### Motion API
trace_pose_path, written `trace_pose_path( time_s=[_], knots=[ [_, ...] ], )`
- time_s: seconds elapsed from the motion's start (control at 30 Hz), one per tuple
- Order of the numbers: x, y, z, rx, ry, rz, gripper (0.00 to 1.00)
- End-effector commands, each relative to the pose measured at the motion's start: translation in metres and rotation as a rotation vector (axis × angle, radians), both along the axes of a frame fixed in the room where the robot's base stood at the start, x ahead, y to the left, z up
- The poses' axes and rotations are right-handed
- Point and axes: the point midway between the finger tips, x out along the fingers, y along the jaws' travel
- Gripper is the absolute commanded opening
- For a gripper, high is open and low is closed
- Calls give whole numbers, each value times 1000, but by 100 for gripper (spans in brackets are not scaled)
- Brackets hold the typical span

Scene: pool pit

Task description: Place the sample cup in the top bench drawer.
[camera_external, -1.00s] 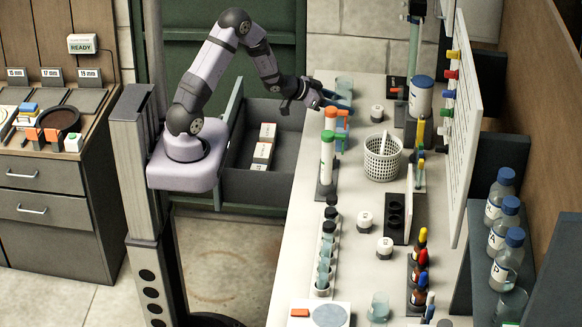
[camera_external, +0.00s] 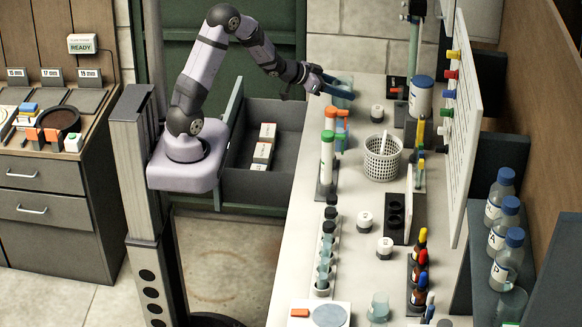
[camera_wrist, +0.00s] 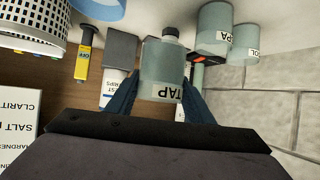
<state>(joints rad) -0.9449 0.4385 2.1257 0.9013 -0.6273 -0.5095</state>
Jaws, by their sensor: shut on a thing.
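In the external view my gripper (camera_external: 340,90) is at the far left part of the white bench top, around a pale cup (camera_external: 344,82) partly hidden by the fingers. The bench drawer (camera_external: 255,188) stands pulled out on the left side of the bench. It is open at the top and holds several small white boxes (camera_external: 263,152) in a row.
Two more labelled cups (camera_wrist: 214,30) (camera_wrist: 245,42) show beside the held one in the wrist view. A green-capped tube and orange clips (camera_external: 333,130) stand close to my gripper. A small white jar (camera_external: 377,113) and a white mesh basket (camera_external: 383,160) are to the right. The drawer's right part is bare.

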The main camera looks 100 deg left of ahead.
Motion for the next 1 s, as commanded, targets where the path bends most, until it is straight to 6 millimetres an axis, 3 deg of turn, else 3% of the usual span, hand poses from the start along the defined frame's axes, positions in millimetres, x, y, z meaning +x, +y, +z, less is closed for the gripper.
trace_pose_path(
  time_s=[0.27,0.5,0.87,1.0],
  knots=[
    [1,0,15,5,-5,-1,21],
    [1,1,66,10,-5,-1,21],
    [0,0,114,4,-3,-1,21],
    [19,-17,116,2,0,-59,21]
  ],
)
